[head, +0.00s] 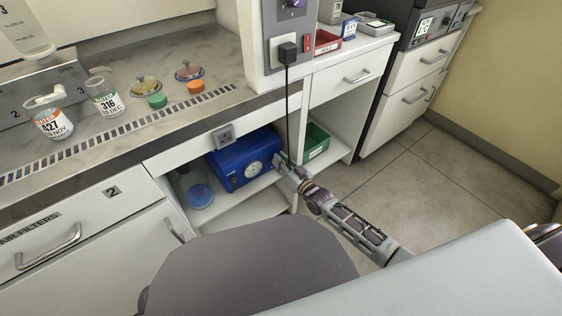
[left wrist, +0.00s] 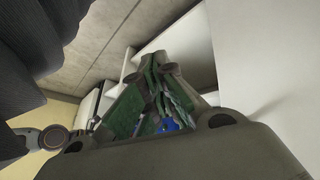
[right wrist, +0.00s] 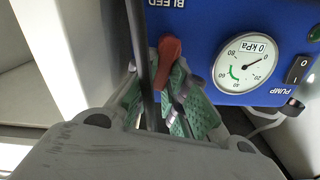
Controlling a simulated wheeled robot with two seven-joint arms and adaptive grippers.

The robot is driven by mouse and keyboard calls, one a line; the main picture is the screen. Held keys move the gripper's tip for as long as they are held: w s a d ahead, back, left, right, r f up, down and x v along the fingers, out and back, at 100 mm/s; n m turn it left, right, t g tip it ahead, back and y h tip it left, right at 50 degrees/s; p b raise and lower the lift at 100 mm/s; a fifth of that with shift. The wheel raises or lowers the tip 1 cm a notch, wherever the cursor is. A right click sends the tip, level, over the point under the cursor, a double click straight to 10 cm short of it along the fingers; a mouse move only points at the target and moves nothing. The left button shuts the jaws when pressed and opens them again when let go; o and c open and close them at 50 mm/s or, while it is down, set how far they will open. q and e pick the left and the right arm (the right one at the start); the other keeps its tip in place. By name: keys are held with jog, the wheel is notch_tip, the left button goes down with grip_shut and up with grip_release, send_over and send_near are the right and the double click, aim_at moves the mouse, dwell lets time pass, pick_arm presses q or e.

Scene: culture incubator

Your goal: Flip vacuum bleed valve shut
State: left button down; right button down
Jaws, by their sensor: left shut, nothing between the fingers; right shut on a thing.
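The blue vacuum pump (head: 228,167) sits on the shelf under the bench. In the right wrist view its blue face (right wrist: 200,20) shows upside down, with the word BLEED, a round kPa gauge (right wrist: 247,62) and a PUMP switch (right wrist: 298,69). The red bleed valve lever (right wrist: 169,55) points down between my right fingers. My right gripper (head: 279,164) is at the pump's right side and shut on the lever; its fingers (right wrist: 168,100) partly hide the lever's end. My left gripper (left wrist: 158,75) is shut and empty, away from the pump.
A black power cord (head: 287,105) hangs beside the right gripper and passes close to its fingers. A green bin (head: 316,141) stands right of the pump, a glass flask (head: 197,187) left. White cabinet walls close in the opening; the floor (head: 400,165) is clear.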

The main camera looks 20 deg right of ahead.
pick_arm(q)
jog(key=shift+g+y, duration=0.5)
jog(key=shift+g, duration=0.1)
jog(key=r+p, duration=0.1)
jog(key=r, duration=0.1)
jog(key=a+r+p, duration=0.1)
jog(key=r, duration=0.2)
jog(key=shift+s+a+r+p, duration=0.15)
jog(key=shift+s+r+p, duration=0.05)
jog(key=shift+r+p, duration=0.15)
pick_arm(e)
jog(key=n, duration=0.2)
jog(key=shift+s+a+n, duration=0.15)
jog(key=shift+a+n, duration=0.2)
jog(key=shift+n, duration=0.05)
pick_arm(q)
jog(key=shift+f, duration=0.1)
pick_arm(e)
jog(key=c, duration=1.4)
grip_release()
jog(key=shift+c, duration=0.2)
jog(key=shift+s, duration=0.1)
jog(key=v, duration=1.1)
jog(key=shift+s+d, duration=0.15)
jog(key=shift+s, duration=0.25)
